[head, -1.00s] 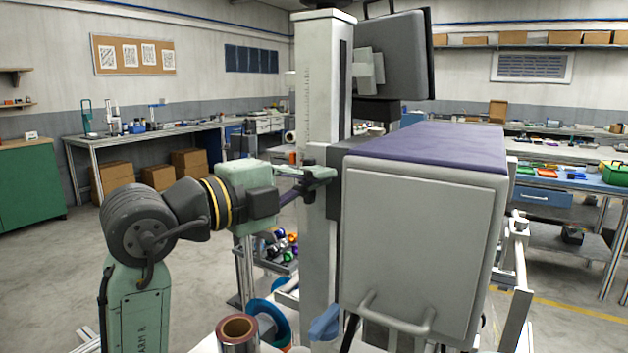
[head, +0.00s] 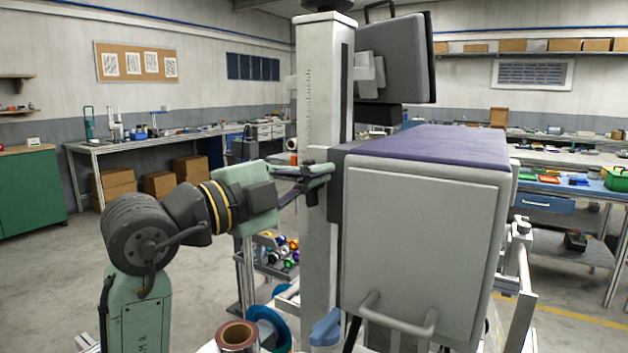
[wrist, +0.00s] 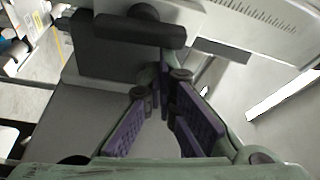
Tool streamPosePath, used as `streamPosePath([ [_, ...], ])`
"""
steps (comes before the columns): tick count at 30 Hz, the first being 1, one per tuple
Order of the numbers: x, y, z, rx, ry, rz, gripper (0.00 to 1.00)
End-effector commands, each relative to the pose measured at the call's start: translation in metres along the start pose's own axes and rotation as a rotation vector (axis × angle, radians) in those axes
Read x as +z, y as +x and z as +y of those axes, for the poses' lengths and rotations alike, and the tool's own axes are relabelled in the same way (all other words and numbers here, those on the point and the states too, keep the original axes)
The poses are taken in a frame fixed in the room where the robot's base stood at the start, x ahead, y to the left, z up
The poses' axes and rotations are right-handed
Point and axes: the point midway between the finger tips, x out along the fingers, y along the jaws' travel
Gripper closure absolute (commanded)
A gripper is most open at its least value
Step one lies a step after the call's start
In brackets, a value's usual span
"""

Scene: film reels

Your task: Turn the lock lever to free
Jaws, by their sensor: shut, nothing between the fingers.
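In the wrist view, a black rounded bar (wrist: 128,28), which looks like the lock lever, sits on a dark block beside the column. It lies just beyond my fingertips and up to the left; I cannot tell whether they touch it. My gripper (head: 322,172) is beside the column at the height of the dark carriage block (head: 337,190). In the wrist view its purple-padded fingers (wrist: 162,82) come together at the tips, with nothing held.
The white column (head: 321,100) with its scale stands close to my gripper. A large grey box (head: 420,250) with a purple top hangs to its right. Below are a blue lever (head: 325,328), a film roll (head: 237,338) and a blue reel (head: 270,325). Open floor lies left.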

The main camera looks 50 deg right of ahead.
Motion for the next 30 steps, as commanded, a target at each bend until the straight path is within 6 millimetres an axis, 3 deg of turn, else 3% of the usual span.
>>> streamPosePath([
  [30, 0.016, -0.005, -0.013, -0.232, -0.660, -0.001, 1.00],
])
